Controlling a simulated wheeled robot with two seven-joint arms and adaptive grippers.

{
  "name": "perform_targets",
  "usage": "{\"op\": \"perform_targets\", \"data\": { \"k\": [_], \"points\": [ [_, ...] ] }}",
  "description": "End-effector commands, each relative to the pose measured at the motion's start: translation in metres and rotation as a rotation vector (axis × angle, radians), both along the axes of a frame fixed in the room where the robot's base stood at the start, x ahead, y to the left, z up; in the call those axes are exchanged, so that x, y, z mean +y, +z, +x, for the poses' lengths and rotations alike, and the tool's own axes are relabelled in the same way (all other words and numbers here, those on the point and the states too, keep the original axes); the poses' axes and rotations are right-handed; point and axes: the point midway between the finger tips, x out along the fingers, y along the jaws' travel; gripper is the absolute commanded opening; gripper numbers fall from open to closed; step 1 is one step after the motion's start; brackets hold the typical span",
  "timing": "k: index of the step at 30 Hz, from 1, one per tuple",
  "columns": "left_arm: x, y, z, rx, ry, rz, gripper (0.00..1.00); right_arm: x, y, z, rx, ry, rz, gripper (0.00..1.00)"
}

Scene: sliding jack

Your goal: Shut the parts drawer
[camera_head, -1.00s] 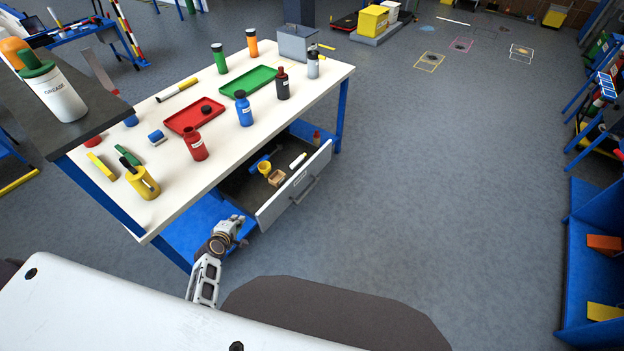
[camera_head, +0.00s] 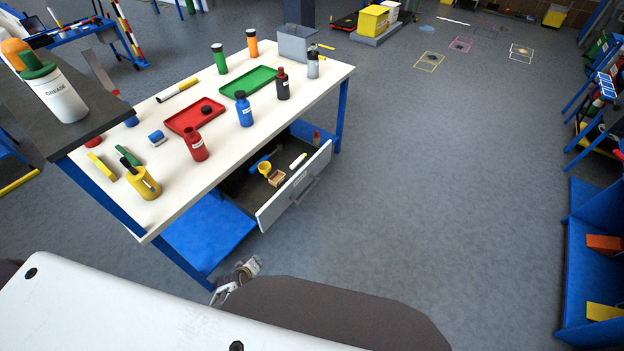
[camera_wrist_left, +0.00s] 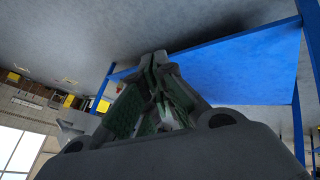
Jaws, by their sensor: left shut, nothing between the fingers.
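Inside lie a blue tool, a yellow cup (camera_head: 264,168), a small wooden box (camera_head: 277,178) and a white cylinder (camera_head: 298,161). My left gripper (camera_head: 251,264) is low in front of the drawer, apart from it, nearer to me. In the left wrist view its fingers (camera_wrist_left: 158,65) meet at the tips with nothing between them. The right gripper is in neither view.
The white benchtop (camera_head: 245,136) carries bottles, a red tray (camera_head: 183,122) and a green tray (camera_head: 238,90). A blue lower shelf (camera_head: 205,235) lies below the drawer, left of my gripper. The grey floor (camera_head: 420,200) right of the drawer is clear.

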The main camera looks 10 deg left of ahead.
Motion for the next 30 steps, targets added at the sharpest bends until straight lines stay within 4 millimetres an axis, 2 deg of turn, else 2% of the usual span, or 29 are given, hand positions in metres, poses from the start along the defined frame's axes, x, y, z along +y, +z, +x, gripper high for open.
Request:
{"op": "perform_targets", "data": {
  "k": [15,30],
  "points": [
    [-0.045,-0.065,-0.077,0.178,-0.324,0.164,0.0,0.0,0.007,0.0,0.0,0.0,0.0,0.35],
    [-0.076,-0.109,-0.168,0.333,-0.602,0.251,0.0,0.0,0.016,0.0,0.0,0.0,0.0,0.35]
  ]
}}
